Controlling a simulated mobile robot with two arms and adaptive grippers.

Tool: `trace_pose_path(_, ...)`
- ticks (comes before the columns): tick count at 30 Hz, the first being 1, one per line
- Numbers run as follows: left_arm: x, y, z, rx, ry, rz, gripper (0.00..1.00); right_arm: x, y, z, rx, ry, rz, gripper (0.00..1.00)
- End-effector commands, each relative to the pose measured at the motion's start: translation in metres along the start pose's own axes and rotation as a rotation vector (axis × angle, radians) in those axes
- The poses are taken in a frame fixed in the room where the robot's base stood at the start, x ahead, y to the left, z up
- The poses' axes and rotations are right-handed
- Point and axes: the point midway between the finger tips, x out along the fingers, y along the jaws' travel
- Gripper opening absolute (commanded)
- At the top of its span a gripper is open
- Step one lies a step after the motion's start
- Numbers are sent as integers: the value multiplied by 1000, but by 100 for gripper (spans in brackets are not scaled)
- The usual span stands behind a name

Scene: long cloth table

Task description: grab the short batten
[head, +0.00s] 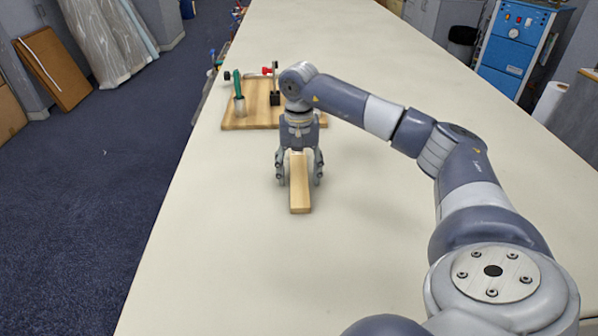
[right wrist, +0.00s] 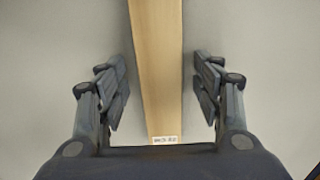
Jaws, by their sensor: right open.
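The short batten (head: 300,197) is a light wooden bar lying on the table, its long side running toward me in the head view. My right gripper (head: 300,178) is over it, fingers pointing down, one on each side. In the right wrist view the batten (right wrist: 157,75) runs between the two open fingers of the right gripper (right wrist: 160,88), with a gap on both sides. A small printed label (right wrist: 165,140) shows at its near end. The batten's far end is hidden behind the gripper in the head view. My left gripper is not in view.
A wooden board (head: 250,105) lies behind the gripper, holding a green-handled tool (head: 238,88) and a dark block with a red-topped part. The long pale table (head: 400,240) is clear around the batten. Its left edge drops to a blue carpet.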

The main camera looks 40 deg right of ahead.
Motion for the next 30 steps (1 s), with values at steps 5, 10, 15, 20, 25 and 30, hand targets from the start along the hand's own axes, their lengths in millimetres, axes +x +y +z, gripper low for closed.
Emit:
trace_pose_path(5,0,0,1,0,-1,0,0,0,0,0,0,1,0,61)
trace_pose_path(10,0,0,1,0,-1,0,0,0,0,0,0,0,0,25)
trace_pose_path(15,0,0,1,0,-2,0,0,0,0,0,0,0,0,11)
trace_pose_path(20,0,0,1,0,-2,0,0,0,0,0,0,0,1,11)
trace_pose_path(25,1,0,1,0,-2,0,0,-4,0,0,0,0,0,11)
trace_pose_path(30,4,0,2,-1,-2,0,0,-23,-1,-1,0,3,-3,11)
